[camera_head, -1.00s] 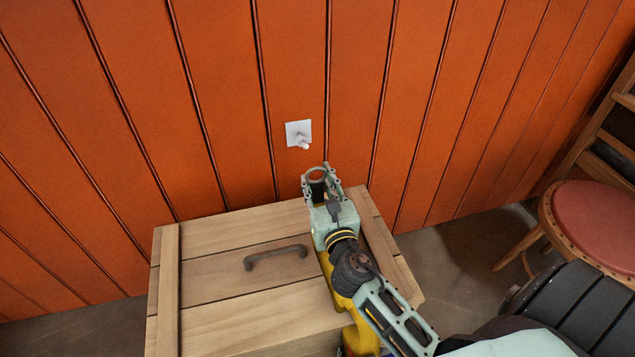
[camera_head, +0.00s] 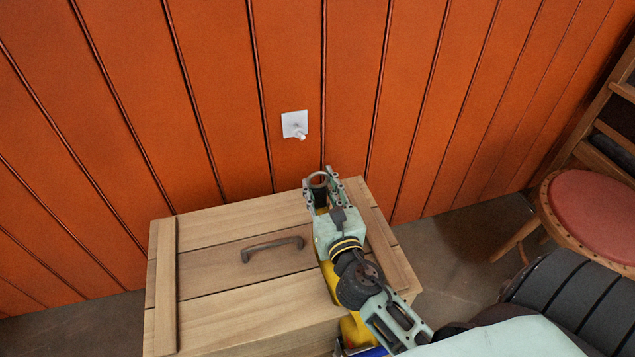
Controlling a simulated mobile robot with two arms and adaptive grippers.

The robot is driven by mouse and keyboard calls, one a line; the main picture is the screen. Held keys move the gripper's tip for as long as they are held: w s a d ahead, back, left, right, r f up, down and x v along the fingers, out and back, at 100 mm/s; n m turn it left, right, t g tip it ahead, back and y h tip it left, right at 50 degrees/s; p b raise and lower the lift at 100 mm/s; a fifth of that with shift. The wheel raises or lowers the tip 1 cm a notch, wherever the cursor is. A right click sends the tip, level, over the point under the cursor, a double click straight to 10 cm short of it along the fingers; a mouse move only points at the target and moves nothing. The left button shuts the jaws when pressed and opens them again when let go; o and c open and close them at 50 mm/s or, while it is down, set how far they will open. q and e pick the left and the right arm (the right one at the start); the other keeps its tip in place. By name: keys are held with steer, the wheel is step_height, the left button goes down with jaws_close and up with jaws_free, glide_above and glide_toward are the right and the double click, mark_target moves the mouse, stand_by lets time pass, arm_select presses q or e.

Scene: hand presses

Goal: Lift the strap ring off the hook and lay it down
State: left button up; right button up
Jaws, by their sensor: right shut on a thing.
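A white hook (camera_head: 295,126) on a square plate is fixed to the orange wall, and nothing hangs on it. My right gripper (camera_head: 322,187) is shut on the strap ring (camera_head: 318,175), a small greyish-brown loop whose upper edge shows between the fingertips. The ring is below and slightly right of the hook, apart from it, over the back right part of a wooden chest. The fingers hide the ring's lower part. I cannot tell whether the ring touches the chest lid. My left gripper is not in view.
The wooden chest (camera_head: 222,217) stands against the orange plank wall (camera_head: 222,90). A dark handle (camera_head: 272,247) rises from its lid; the lid's left part is clear. A chair with a red seat (camera_head: 598,212) stands at the right.

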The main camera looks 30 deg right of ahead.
mark_target(322, 193)
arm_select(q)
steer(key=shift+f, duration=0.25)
arm_select(e)
steer(key=shift+v, duration=1.6)
steer(key=shift+r, duration=0.1)
